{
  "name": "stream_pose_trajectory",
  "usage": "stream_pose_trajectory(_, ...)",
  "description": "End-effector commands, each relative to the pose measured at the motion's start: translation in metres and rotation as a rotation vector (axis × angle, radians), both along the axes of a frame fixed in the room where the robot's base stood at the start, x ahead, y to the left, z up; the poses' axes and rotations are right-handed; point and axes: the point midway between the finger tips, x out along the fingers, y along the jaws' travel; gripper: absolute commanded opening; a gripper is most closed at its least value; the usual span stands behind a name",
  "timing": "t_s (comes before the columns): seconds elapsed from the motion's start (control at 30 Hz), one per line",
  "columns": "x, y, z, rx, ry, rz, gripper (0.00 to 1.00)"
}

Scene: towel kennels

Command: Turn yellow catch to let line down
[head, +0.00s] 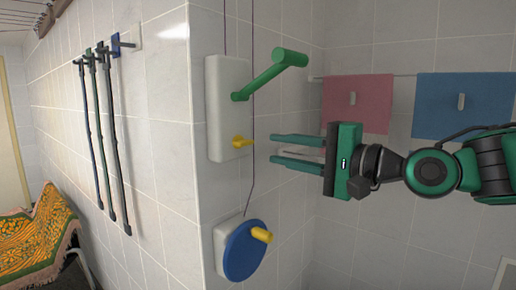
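The yellow catch (242,142) is a small lever on the lower part of a white wall box (222,95). A green crank handle (268,76) sticks out of the same box above it. A thin dark line (252,120) runs down past the box's right side towards a blue disc (244,250) with a yellow knob (261,235). My gripper (272,147) is to the right of the catch, fingers pointing left at it. Its two green fingers are apart with nothing between them. The fingertips look clear of the catch, though the depth is hard to judge.
A pink towel (358,103) and a blue towel (463,105) hang on a rail behind my arm. A patterned cloth (38,245) lies at lower left. The protruding crank is close above my fingers.

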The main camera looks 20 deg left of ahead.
Motion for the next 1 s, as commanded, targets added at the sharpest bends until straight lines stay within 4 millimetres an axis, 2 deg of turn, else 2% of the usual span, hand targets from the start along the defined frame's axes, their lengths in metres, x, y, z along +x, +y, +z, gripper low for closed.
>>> stream_pose_trajectory(0.2, 0.015, 0.038, -0.001, -0.003, 0.000, 0.002, 0.27)
stream_pose_trajectory(0.4, 0.026, 0.063, -0.001, -0.004, -0.001, 0.001, 0.27)
stream_pose_trajectory(0.6, 0.031, 0.075, -0.001, -0.004, -0.002, -0.001, 0.27)
stream_pose_trajectory(0.9, 0.032, 0.076, -0.001, -0.004, -0.002, -0.002, 0.27)
stream_pose_trajectory(1.0, 0.032, 0.076, -0.001, -0.004, -0.002, -0.002, 0.03)
